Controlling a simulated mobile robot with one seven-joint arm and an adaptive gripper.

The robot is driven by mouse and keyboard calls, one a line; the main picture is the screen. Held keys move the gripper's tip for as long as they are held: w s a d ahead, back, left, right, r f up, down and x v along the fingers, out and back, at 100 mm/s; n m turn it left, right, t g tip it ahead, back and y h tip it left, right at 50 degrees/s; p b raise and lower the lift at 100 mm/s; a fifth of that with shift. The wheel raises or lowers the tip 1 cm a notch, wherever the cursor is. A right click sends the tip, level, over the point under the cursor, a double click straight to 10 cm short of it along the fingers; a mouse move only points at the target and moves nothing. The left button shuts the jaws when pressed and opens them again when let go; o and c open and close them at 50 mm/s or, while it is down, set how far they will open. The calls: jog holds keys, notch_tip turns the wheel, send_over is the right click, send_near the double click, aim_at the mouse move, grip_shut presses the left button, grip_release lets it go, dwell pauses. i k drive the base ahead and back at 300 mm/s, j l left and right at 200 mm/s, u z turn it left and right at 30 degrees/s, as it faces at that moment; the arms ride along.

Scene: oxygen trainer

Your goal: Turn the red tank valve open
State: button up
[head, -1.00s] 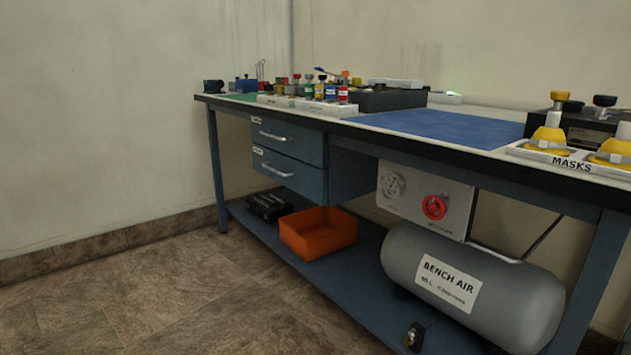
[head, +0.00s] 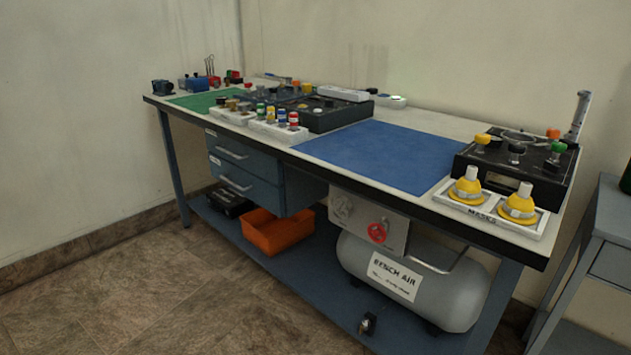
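The red valve handwheel (head: 377,233) is on a grey panel (head: 396,231) under the bench top, just above the tank. The grey tank (head: 454,298), labelled BENCH AIR, lies on the lower shelf, with a pipe running by its top right. A grey round fitting (head: 341,210) sits on the panel left of the red wheel. The wheel's turn position cannot be told at this size. My gripper is not in view.
The bench top holds a blue mat (head: 380,158), a black case (head: 515,165) with knobs, and a tray of yellow masks (head: 490,208). An orange bin (head: 276,232) is on the lower shelf. A grey cart (head: 606,260) stands at right. The floor in front is clear.

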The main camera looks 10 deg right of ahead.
aim_at(380, 231)
jog(key=k+j+z, duration=0.75)
jog(key=k+j, duration=0.15)
jog(key=i+j+z, duration=0.15)
jog(key=j, duration=0.15)
jog(key=i+j+z, duration=0.1)
jog(key=j, duration=0.2)
jog(key=i+j+z, duration=0.15)
jog(key=j, duration=0.15)
